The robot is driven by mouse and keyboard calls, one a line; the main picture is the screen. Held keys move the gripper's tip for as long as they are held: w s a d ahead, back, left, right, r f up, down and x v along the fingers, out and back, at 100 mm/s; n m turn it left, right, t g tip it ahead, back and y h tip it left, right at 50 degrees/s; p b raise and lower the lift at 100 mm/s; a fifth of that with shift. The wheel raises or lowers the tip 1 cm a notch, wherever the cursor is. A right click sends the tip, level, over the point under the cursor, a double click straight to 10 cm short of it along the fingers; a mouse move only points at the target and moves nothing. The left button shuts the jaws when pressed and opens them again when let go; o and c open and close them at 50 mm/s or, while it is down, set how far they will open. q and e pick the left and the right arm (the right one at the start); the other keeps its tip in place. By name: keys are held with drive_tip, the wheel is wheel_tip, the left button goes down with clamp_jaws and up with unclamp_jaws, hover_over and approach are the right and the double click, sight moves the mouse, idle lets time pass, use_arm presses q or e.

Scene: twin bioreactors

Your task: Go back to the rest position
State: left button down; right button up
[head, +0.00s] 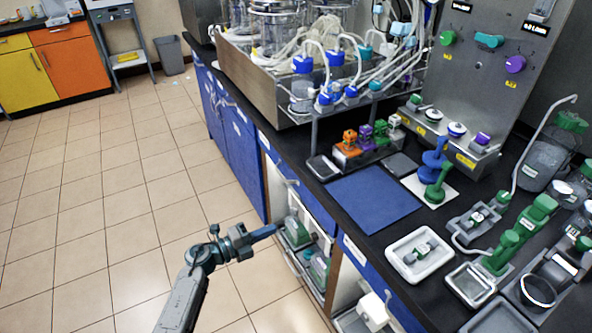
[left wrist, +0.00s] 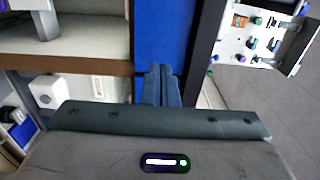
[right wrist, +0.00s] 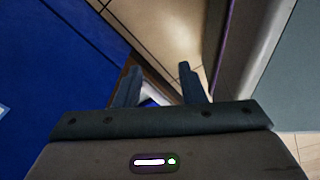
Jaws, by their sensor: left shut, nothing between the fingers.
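My left gripper (head: 274,230) is shut and empty in the head view. Its arm comes up from the lower left, over the tiled floor, and the fingertips point right towards the open shelf under the bench. In the left wrist view its two fingers (left wrist: 160,72) lie together in front of a blue panel. My right gripper (right wrist: 159,68) shows only in the right wrist view. Its two fingers stand apart, and I see nothing held between them.
The black bench with blue cabinet doors (head: 229,132) runs along the right. Its open shelf holds green-and-grey items (head: 297,231). A blue mat (head: 373,202) and a white tray (head: 420,254) lie on top. Tiled floor (head: 95,215) at left is clear, with a grey bin (head: 170,56) far back.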

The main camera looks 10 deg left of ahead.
use_arm(q)
drive_tip(key=s+a+f+n+y, duration=0.5)
drive_tip(key=s+f+n, duration=0.15)
drive_tip(key=f, duration=0.35)
drive_tip(key=s+a+f+n+y, duration=0.45)
drive_tip(key=f+n, duration=0.25)
drive_tip(key=f, duration=0.4)
drive_tip(key=s+a+f+n+y, duration=0.5)
drive_tip(key=s+f+n, duration=0.15)
drive_tip(key=f, duration=0.35)
drive_tip(key=s+f+n+g, duration=0.2)
drive_tip(key=s+f, duration=0.3)
drive_tip(key=s, duration=0.5)
drive_tip(key=s+a+f+n+g, duration=0.1)
drive_tip(key=s+f+n+g, duration=0.2)
drive_tip(key=s, duration=0.8)
drive_tip(key=s+f+n+g, duration=0.3)
drive_tip(key=s+f, duration=0.4)
drive_tip(key=s, duration=0.3)
drive_tip(key=shift+s+a+f+g+y, duration=0.25)
drive_tip(key=shift+s+g+y, duration=0.15)
drive_tip(key=shift+g, duration=0.2)
